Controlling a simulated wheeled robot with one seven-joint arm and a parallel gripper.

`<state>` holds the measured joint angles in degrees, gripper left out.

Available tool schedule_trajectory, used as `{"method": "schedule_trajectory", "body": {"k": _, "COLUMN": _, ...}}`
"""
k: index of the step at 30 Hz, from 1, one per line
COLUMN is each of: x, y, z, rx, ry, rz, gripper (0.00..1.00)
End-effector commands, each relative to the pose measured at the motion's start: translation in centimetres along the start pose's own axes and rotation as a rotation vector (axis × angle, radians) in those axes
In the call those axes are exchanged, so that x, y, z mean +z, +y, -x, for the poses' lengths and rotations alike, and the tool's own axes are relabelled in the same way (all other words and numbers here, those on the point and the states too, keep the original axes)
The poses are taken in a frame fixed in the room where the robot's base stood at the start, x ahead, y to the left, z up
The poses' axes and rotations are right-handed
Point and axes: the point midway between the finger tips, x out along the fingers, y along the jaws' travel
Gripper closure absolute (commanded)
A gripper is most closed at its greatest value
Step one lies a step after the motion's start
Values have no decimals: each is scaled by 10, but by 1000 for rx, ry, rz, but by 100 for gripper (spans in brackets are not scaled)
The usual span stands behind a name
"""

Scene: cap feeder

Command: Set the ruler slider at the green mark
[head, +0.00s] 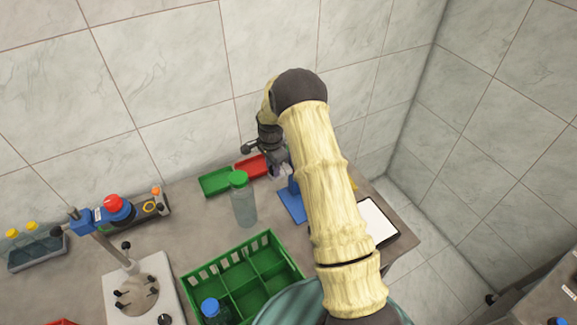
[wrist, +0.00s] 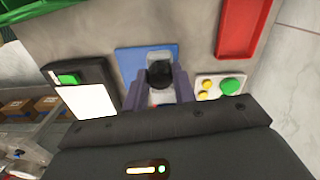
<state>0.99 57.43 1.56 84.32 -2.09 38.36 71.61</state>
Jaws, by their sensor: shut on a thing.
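My gripper (wrist: 160,88) is shut on a dark round piece (wrist: 160,73) in the wrist view, one finger on each side of it. The piece is over a blue plate (wrist: 128,62) with a pale grey part on it. In the head view my gripper (head: 279,172) reaches down at the blue stand (head: 291,204), partly behind my arm. I cannot make out a ruler, a scale or a green mark on one, and I cannot tell whether the dark piece is the slider.
A red tray (head: 252,166) and a green tray (head: 215,182) lie by the wall. A green-capped bottle (head: 243,203) stands close left of the stand. A green crate (head: 235,252) is nearer. A black device with a white panel (wrist: 88,108) and a button box (wrist: 212,86) flank the plate.

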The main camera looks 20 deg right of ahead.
Motion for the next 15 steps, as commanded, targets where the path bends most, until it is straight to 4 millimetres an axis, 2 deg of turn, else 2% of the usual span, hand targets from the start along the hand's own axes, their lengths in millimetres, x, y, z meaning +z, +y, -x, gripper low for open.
{"method": "schedule_trajectory", "body": {"k": 15, "x": -2, "y": -1, "z": 24, "rx": -5, "ry": 3, "rz": -3, "gripper": 93}}
